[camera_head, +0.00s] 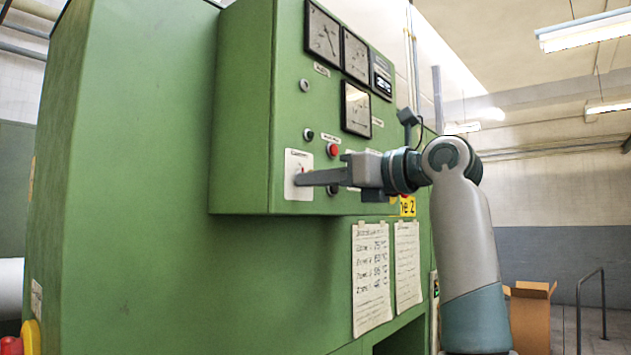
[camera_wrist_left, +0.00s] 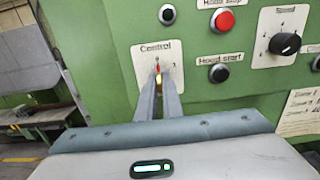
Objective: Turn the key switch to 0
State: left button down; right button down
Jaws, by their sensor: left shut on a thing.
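The key switch sits on a white plate labelled "Control" (camera_head: 298,161) at the lower left of the green control box; the plate also shows in the left wrist view (camera_wrist_left: 144,58). My left gripper (camera_head: 298,180) reaches the plate from the right in the head view. In the left wrist view its two fingers (camera_wrist_left: 158,84) are nearly together, shut on the key (camera_wrist_left: 158,69). Only a small red and yellow bit shows between and above the fingertips. The fingers hide most of the switch, and I cannot tell which mark the key points to. My right gripper is not in view.
A red button (camera_wrist_left: 226,21) marked "Hood stop" and a black "Hood start" button (camera_wrist_left: 219,73) lie right of the switch. A black speed knob (camera_wrist_left: 285,43) is farther right. Gauges (camera_head: 323,34) are above. Paper sheets (camera_head: 371,275) hang below the box.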

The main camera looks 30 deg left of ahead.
pick_arm(q)
jog(key=shift+f, duration=0.1)
jog(key=c, duration=1.9)
grip_release()
jog(key=d+b, duration=0.2)
jog(key=d, duration=0.3)
jog(key=s+d+b, duration=0.1)
jog(key=d+b, duration=0.1)
jog(key=d, duration=0.4)
jog(key=d+b, duration=0.2)
jog(key=d, duration=0.4)
jog(key=shift+s+d, duration=0.15)
